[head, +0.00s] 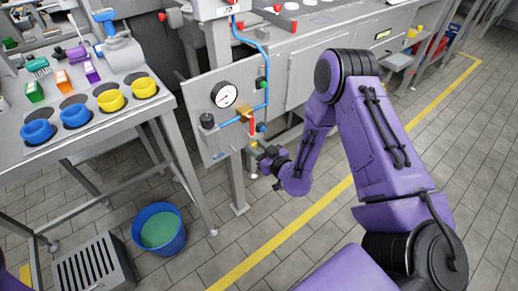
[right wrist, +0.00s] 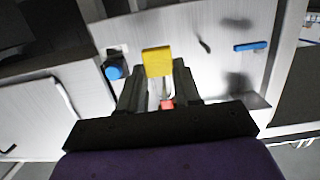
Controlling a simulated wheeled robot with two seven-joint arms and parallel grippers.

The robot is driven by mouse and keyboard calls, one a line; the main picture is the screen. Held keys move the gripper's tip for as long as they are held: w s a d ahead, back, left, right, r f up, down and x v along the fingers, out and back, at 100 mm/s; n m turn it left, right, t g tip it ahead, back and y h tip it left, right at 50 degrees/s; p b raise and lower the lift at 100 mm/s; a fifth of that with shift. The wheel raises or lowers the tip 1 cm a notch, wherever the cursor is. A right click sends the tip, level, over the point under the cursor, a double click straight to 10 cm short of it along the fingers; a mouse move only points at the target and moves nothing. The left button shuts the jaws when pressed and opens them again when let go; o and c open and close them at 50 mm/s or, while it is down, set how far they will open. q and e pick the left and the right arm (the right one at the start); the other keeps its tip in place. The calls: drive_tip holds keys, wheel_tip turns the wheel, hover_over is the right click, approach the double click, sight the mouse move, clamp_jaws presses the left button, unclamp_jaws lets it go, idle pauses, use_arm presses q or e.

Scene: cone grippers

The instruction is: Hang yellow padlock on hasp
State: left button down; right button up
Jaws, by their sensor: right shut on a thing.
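The yellow padlock (right wrist: 157,61) shows in the right wrist view as a yellow block between the fingertips of my right gripper (right wrist: 159,80), which is shut on it. In the head view my right gripper (head: 263,157) is in front of the grey gauge panel (head: 205,100), near its lower right edge. A small yellow patch (head: 254,145) shows at its fingertips there. I cannot make out the hasp or whether the padlock touches it. A small red part (right wrist: 167,104) shows between the fingers. My left gripper is not in view.
The panel carries a round gauge (head: 224,95), a blue pipe (head: 262,60) and a brass-coloured fitting (head: 246,114) close above my gripper. A table (head: 150,110) with blue and yellow cups stands to the left. A blue bucket (head: 160,212) stands on the floor below.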

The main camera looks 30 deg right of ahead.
idle(0.4)
drive_tip(key=o, duration=1.1)
drive_tip(key=shift+o, duration=0.2)
drive_tip(key=s+r, duration=0.2)
drive_tip(key=s, duration=0.8)
drive_tip(key=s+d+f+m+g+h+p, duration=0.2)
drive_tip(key=s+f+m+g+h, duration=0.1)
drive_tip(key=s+f+m+g, duration=0.35)
drive_tip(key=s+a+f+g+p, duration=0.1)
drive_tip(key=s+g+p, duration=0.2)
drive_tip(key=s, duration=0.4)
drive_tip(key=s+a+f+m+g+h+p, duration=0.1)
drive_tip(key=s+a+g+p, duration=0.1)
drive_tip(key=s, duration=0.6)
drive_tip(key=shift+s+a+f+g+h+p, duration=0.25)
drive_tip(key=shift+f+g+h+p, duration=0.1)
drive_tip(key=shift+g+p, duration=0.4)
